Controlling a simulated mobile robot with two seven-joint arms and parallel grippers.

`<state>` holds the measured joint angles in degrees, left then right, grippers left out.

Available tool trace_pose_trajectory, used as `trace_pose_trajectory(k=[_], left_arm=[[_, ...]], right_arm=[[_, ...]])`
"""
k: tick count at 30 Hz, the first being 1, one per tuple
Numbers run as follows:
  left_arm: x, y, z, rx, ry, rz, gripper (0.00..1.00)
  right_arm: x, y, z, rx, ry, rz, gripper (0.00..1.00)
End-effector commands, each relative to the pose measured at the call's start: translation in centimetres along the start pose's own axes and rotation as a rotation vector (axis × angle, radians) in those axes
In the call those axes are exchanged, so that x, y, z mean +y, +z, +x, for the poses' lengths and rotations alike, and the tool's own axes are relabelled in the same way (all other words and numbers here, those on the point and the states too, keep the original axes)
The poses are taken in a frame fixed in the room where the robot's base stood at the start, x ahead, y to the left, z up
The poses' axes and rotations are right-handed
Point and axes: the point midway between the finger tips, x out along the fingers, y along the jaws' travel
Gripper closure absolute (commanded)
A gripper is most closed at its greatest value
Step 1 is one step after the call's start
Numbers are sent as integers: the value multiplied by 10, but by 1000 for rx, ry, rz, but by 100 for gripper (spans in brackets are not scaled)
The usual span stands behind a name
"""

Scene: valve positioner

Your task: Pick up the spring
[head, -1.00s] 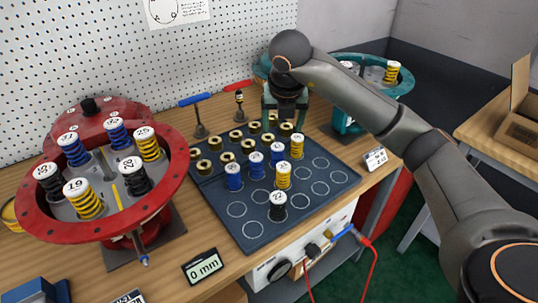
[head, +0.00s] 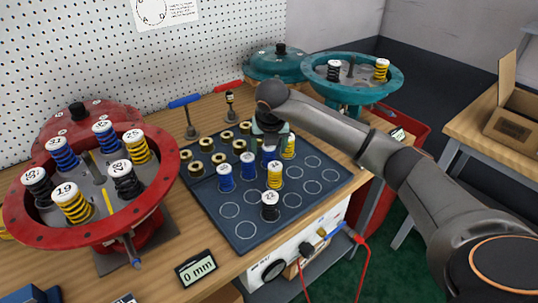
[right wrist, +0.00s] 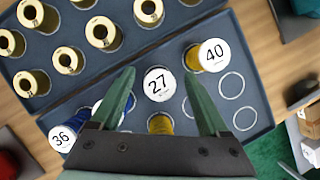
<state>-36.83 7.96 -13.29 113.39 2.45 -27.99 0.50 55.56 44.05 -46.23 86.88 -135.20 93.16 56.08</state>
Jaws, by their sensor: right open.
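Several capped coil springs stand on the dark blue mat. My right gripper (head: 267,143) points down over the blue spring (head: 268,157) at the end of the blue row. In the right wrist view the open fingers (right wrist: 160,76) stand on either side of a white cap marked 27 (right wrist: 157,84), with gaps showing. Its coil is mostly hidden under the cap. A yellow spring with cap 40 (right wrist: 212,54) is to the right, also seen in the head view (head: 289,148). Another yellow spring (head: 275,175) and a black one (head: 270,206) stand nearer. My left gripper is out of view.
Several brass pieces (head: 207,145) stand at the mat's back left. Blue springs (head: 225,178) stand close by the gripper. The red actuator (head: 25,235) with springs is at left, the teal one (head: 395,87) at back right. The mat's (head: 335,170) right part holds empty circles.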

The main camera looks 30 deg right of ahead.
Motion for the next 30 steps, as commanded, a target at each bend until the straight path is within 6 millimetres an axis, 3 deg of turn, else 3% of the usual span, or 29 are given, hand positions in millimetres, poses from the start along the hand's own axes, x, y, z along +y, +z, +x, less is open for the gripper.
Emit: trace_pose_trajectory(k=[3,23,30], left_arm=[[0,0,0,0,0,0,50],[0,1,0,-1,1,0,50],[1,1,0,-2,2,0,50]], right_arm=[[0,0,0,0,0,0,24],[0,0,-1,0,0,0,98],[0,0,-1,-1,1,0,100]])
